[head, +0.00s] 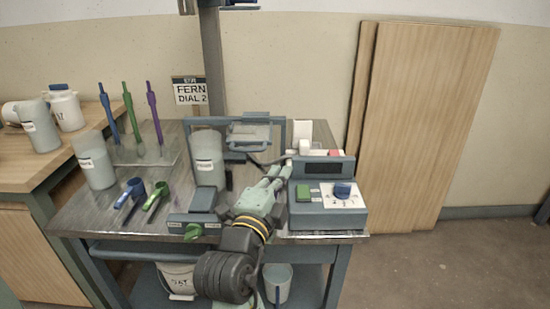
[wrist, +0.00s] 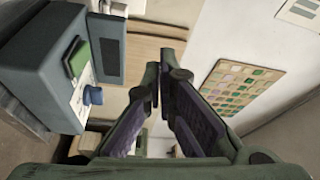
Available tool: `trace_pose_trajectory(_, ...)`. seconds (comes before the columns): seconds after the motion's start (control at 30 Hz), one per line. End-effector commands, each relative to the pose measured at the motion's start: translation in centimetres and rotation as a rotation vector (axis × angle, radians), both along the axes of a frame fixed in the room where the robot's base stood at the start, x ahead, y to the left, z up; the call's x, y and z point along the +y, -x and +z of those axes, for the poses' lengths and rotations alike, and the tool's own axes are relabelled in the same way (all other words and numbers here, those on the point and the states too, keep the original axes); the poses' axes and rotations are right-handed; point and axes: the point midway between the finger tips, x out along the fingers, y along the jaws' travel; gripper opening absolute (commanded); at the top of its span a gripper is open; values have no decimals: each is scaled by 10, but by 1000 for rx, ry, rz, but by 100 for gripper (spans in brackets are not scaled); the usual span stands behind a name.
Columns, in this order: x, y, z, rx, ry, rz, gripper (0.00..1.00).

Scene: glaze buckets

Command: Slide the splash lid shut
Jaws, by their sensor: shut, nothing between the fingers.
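A pale grey panel with a handle-like bar (head: 249,133), seemingly the splash lid, sits in a blue-grey frame (head: 283,128) at the back middle of the metal table. I cannot tell how far it is open. My gripper (head: 283,171) is shut and empty, to the right of and in front of that panel, apart from it in the picture. In the wrist view its fingertips (wrist: 155,77) meet with nothing between them. I cannot identify the lid in the wrist view.
A blue-grey control box (head: 328,222) with a green button and blue knob stands close right of my gripper; it also shows in the wrist view (wrist: 40,65). A translucent bucket (head: 209,165) and a scale-like unit (head: 193,220) stand left. Ladles (head: 155,196) lie farther left.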

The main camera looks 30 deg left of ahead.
Motion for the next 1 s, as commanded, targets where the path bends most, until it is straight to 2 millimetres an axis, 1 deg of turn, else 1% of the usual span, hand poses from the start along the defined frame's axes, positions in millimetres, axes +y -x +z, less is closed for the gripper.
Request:
trace_pose_trajectory(0.17,5,-24,4,1,1,-4,0)
trace_pose_trajectory(0.5,24,-94,9,-1,2,-2,0)
trace_pose_trajectory(0.53,27,-95,9,-1,1,2,0)
trace_pose_trajectory(0.6,39,-84,5,0,1,7,0)
trace_pose_trajectory(0.7,49,-78,2,1,1,5,0)
trace_pose_trajectory(0.83,56,-72,0,0,0,4,0)
trace_pose_trajectory(1.0,58,-71,-1,0,-1,3,0)
